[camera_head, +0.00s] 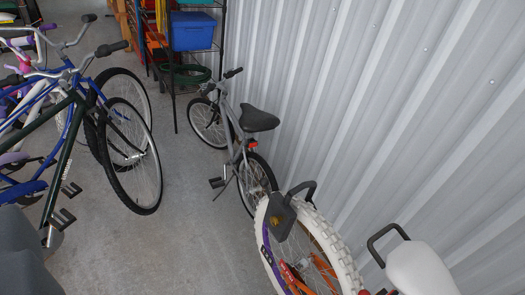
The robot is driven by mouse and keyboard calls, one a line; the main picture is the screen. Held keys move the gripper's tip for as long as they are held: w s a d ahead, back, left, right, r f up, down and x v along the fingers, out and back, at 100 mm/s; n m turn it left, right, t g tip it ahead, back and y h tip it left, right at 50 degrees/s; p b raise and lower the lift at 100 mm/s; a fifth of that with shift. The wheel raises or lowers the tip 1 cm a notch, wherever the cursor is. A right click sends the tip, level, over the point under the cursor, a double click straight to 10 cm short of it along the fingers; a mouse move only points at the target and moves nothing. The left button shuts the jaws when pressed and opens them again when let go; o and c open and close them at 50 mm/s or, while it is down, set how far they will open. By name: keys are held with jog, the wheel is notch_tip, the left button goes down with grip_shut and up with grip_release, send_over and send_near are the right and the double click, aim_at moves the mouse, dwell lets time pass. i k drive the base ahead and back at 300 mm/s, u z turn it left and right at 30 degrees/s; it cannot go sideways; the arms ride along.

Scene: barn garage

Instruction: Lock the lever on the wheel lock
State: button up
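A wheel with a white tyre (335,241) is at the bottom centre-right, with orange and purple parts behind its rim. A dark grey flat piece with a curved black bar (300,189) sits at the top of this tyre, and I cannot tell whether it is the wheel lock and its lever. A second black bent bar (384,237) stands further right beside a white rounded part (421,268). My gripper is not in view.
A grey bicycle (238,133) stands along the corrugated metal wall (370,90). Several bicycles, including a dark green one (68,150), crowd the left. A shelf with a blue bin (193,31) is at the back. Bare concrete floor (180,235) lies between.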

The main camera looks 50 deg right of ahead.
aim_at(264, 182)
jog(key=z, duration=1.05)
